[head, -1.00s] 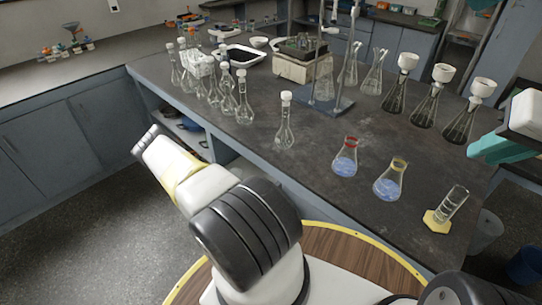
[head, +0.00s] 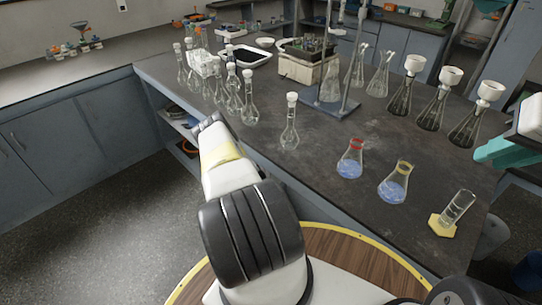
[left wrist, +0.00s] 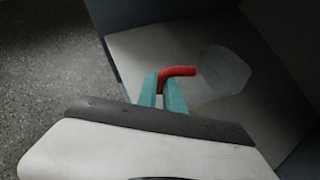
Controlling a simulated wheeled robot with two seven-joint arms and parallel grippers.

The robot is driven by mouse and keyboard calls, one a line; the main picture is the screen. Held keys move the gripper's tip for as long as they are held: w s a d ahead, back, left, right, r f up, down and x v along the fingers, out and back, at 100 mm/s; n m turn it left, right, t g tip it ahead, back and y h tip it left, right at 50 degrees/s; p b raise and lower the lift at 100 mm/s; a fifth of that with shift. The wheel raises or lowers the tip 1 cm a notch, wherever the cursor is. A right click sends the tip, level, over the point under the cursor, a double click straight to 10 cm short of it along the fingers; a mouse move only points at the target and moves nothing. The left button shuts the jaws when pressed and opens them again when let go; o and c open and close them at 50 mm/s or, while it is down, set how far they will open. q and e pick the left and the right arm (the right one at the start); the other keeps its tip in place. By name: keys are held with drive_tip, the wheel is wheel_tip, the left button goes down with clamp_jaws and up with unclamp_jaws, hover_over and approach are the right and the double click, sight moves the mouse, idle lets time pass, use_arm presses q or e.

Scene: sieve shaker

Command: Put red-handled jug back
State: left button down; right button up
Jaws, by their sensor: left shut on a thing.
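In the left wrist view the red-handled jug shows as a bent red handle (left wrist: 180,71) with a faint, clear round body (left wrist: 222,75) to its right. The jug is over a pale shelf board (left wrist: 150,48); whether it rests on it I cannot tell. My left gripper (left wrist: 161,88), with teal fingers, is shut on the red handle. In the head view my left arm reaches to the bench's front edge, and its fingers and the jug are hidden. My right gripper (head: 505,150) is at the right edge, above the bench; its finger gap is unclear.
Shelf walls stand close around the jug. On the dark bench top (head: 310,180) are several stoppered flasks (head: 249,105), a red-banded flask (head: 350,160), a yellow-banded flask (head: 394,185) and a cylinder (head: 457,207). Floor is free at left.

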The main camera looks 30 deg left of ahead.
use_arm(q)
drive_tip(key=shift+s+a+f, duration=0.1)
drive_tip(key=shift+f, duration=0.55)
drive_tip(key=c, duration=1.5)
unclamp_jaws()
drive_tip(key=shift+f, duration=0.1)
drive_tip(key=v, duration=1.2)
drive_tip(key=shift+r, duration=0.25)
